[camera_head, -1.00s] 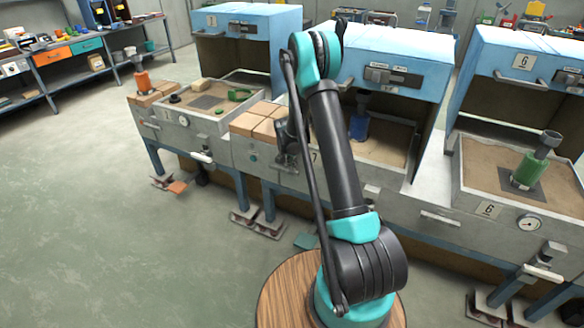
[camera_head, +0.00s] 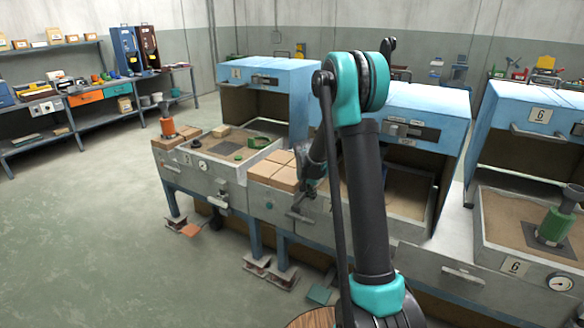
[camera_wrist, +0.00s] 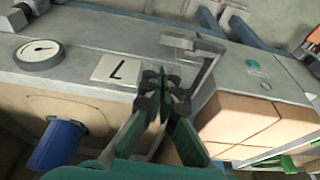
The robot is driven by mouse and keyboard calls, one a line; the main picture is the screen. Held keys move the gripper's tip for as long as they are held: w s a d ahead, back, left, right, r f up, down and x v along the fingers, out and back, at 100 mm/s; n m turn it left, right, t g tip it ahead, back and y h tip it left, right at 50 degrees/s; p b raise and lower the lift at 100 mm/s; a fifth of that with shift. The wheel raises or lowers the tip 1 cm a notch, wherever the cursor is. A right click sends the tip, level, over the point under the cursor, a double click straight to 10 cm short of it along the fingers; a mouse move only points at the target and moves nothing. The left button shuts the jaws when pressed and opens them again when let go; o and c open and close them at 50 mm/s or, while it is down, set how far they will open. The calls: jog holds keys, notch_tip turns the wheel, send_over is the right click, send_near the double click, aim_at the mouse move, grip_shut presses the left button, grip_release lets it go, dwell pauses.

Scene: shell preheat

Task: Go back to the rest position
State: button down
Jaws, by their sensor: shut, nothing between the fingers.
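My gripper (camera_head: 300,202) hangs in front of the middle workbench, partly behind my arm in the head view. In the wrist view my gripper (camera_wrist: 163,92) has its fingertips together with nothing between them. They are over the bench's front face, beside a white number plate (camera_wrist: 117,69) and a metal handle (camera_wrist: 205,60). A blue cylinder (camera_wrist: 58,146) shows at the lower left of the wrist view. My arm hides it in the head view.
Light brown blocks (camera_head: 282,174) sit at the middle bench's left end and lie close right of my gripper in the wrist view (camera_wrist: 238,118). Blue hoods (camera_head: 268,75) stand over the benches. A green cylinder (camera_head: 553,226) stands in the right bench. Open floor (camera_head: 90,230) lies left.

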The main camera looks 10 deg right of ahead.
jog(key=s+r+n, duration=0.2)
jog(key=s+r, duration=0.4)
jog(key=s, duration=0.4)
jog(key=s+n+t+y, duration=0.1)
jog(key=s+n, duration=0.4)
jog(key=s, duration=2.1)
jog(key=shift+s+d+f+y, duration=0.25)
jog(key=shift+s+d+y, duration=0.15)
jog(key=shift+y, duration=0.1)
jog(key=shift+w, duration=0.1)
